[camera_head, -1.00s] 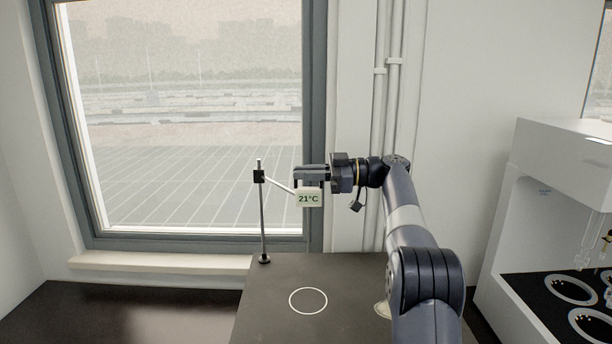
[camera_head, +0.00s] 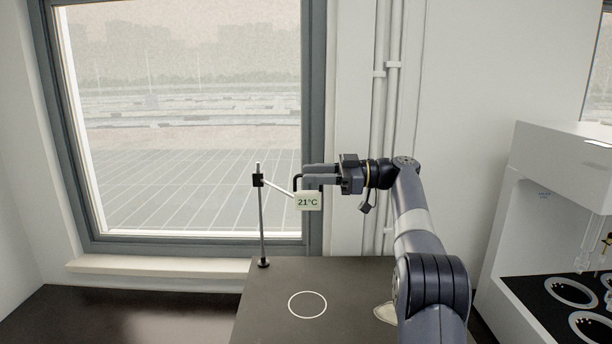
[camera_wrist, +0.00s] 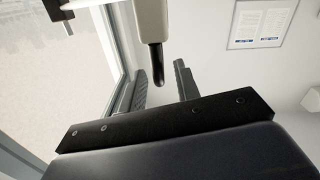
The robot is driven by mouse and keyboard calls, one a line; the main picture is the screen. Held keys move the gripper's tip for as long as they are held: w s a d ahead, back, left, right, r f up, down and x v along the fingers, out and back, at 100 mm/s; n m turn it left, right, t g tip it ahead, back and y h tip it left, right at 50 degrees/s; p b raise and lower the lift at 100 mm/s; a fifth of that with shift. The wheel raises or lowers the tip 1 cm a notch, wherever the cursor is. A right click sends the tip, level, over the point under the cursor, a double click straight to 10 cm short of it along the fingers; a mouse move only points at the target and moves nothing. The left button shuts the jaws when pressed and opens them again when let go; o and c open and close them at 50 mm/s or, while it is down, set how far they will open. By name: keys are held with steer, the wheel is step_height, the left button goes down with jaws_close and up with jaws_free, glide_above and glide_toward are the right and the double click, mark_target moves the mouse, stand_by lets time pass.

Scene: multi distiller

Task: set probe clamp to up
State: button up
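The probe clamp (camera_head: 258,180) is a small black block near the top of a thin upright metal rod (camera_head: 262,222). A thin pale arm runs from it down right to a pale display box (camera_head: 308,201) reading 21°C. A black handle (camera_head: 297,182) stands up at the box. My gripper (camera_head: 304,174) is just above the box, its fingers pointing left at the handle. In the wrist view, the handle (camera_wrist: 157,72) lies between the spread fingers (camera_wrist: 160,86), with gaps showing at its sides.
The rod stands on a dark bench block (camera_head: 345,272) marked with a white ring (camera_head: 307,304). A window (camera_head: 190,120) and its sill (camera_head: 160,264) are behind. A white cabinet (camera_head: 565,170) with glassware stands at the right.

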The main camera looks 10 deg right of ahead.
mark_target(305, 191)
steer(key=v, duration=0.8)
steer(key=shift+d+p, duration=0.2)
steer(key=shift+p, duration=0.15)
steer(key=x, duration=1.1)
steer(key=shift+f+b, duration=0.5)
steer(key=shift+f, duration=0.15)
steer(key=shift+f+b, duration=0.3)
steer(key=shift+f, duration=0.2)
